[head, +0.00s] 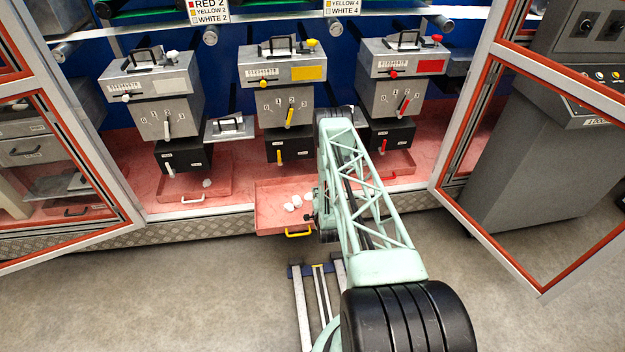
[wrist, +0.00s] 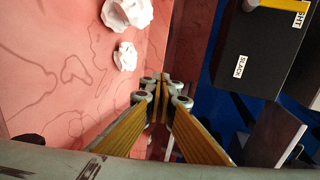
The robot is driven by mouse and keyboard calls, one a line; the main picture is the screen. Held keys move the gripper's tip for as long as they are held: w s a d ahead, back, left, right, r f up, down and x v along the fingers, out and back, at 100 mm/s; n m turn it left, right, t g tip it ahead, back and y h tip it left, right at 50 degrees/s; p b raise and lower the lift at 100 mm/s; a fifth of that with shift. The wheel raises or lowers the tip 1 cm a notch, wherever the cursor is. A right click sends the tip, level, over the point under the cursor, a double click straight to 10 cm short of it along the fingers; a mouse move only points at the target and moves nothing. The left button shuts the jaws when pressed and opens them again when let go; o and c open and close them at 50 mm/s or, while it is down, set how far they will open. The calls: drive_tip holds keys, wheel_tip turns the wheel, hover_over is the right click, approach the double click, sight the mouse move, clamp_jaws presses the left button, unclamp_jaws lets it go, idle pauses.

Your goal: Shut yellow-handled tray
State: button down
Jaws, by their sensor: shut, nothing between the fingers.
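The yellow-handled tray (head: 268,208) is a shallow pink tray sticking out toward me from under the middle station in the head view. Its yellow handle (head: 299,234) is on the front edge, and several crumpled white lumps (head: 296,200) lie in it. In the wrist view, the pink tray floor (wrist: 50,60) fills the left side with two white lumps (wrist: 125,12) on it. My gripper (wrist: 163,88) is shut and empty, close to the tray's right side; I cannot tell whether it touches. In the head view my arm hides the gripper and the tray's right part.
A white-handled tray (head: 220,186) lies to the left and a red-handled one (head: 402,158) to the right, both farther back. A black box (wrist: 255,55) with a yellow lever hangs near my gripper. Framed doors (head: 70,150) stand open on both sides.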

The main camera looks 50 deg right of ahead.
drive_tip(key=shift+s+f, duration=0.45)
drive_tip(key=shift+w, duration=0.1)
drive_tip(key=b, duration=0.4)
approach(311, 175)
drive_tip(key=x, duration=0.4)
drive_tip(key=shift+w+d+f, duration=0.1)
drive_tip(key=shift+f, duration=0.35)
drive_tip(key=shift+w+d, duration=0.6)
drive_tip(key=shift+w, duration=0.15)
drive_tip(key=shift+w, duration=0.1)
